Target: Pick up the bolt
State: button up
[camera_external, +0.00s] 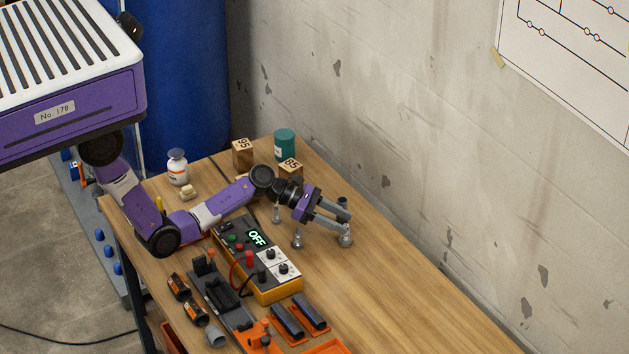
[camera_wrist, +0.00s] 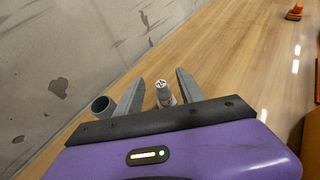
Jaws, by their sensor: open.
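My gripper (camera_external: 344,221) reaches out low over the wooden table toward the wall, its two grey fingers apart. In the wrist view, my gripper (camera_wrist: 159,77) is open, with a pale grey metal piece (camera_wrist: 164,97) between the fingers. This piece looks like the bolt; it is upright, with a dark cross-like mark on its top. Gaps show on both sides of it. In the external view, a metal piece with a wide round foot (camera_external: 345,239) stands at the fingertips, its upper part partly hidden by them; it appears to be the same piece.
A hollow grey pipe (camera_wrist: 103,105) stands just outside the left finger, near the wall. Other small metal pieces (camera_external: 297,240) stand left of the fingertips. A control box reading OFF (camera_external: 257,237) and numbered wooden blocks (camera_external: 290,168) are nearby. The table's right side (camera_external: 420,305) is clear.

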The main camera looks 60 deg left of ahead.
aim_at(355, 244)
notch_tip(355, 244, down, 2)
jog(key=shift+f, duration=0.1)
jog(key=x, duration=0.5)
jog(key=shift+f+b, duration=0.2)
jog(key=shift+b, duration=0.15)
grip_shut()
jog(key=shift+r, duration=0.1)
dwell(1.0)
